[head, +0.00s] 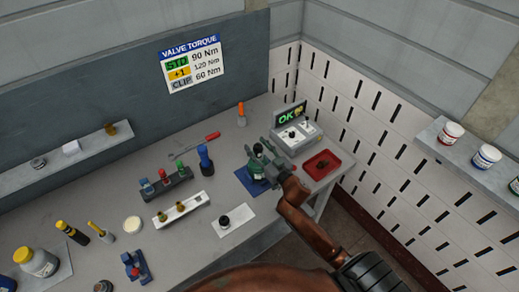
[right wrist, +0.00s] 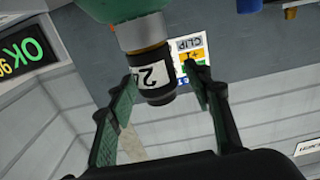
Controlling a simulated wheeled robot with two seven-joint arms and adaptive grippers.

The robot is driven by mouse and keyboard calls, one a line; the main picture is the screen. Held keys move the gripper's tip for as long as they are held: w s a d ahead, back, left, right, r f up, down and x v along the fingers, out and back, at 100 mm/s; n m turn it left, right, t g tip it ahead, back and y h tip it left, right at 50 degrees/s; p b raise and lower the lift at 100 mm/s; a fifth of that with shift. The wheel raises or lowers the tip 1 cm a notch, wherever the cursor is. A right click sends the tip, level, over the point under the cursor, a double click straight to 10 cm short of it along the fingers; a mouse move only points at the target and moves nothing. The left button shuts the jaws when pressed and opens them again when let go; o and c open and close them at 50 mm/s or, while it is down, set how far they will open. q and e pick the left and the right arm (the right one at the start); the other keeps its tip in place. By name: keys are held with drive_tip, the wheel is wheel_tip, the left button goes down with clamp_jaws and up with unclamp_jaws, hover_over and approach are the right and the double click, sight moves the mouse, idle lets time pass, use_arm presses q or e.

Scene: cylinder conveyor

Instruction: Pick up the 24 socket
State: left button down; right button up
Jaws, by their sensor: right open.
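In the right wrist view, which is upside down, a black socket (right wrist: 155,84) with a white label sits on the end of a green body with a pale metal collar (right wrist: 142,32). A "2" is legible on the label; the rest is partly turned away. My right gripper (right wrist: 160,80) is open, with one finger on each side of the socket. In the head view my right gripper (head: 268,152) is over the green body (head: 258,170) on a blue mat (head: 246,184), largely covering the socket. My left gripper is not in view.
A tester with a green "OK" display (head: 288,116) and a red tray (head: 321,164) stand close by on the right. A dark rack (head: 172,187), a white rack (head: 183,208) and a white sheet (head: 243,213) with a black part lie left. A blue tool (head: 205,157) stands upright.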

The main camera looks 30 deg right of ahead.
clamp_jaws()
idle(0.4)
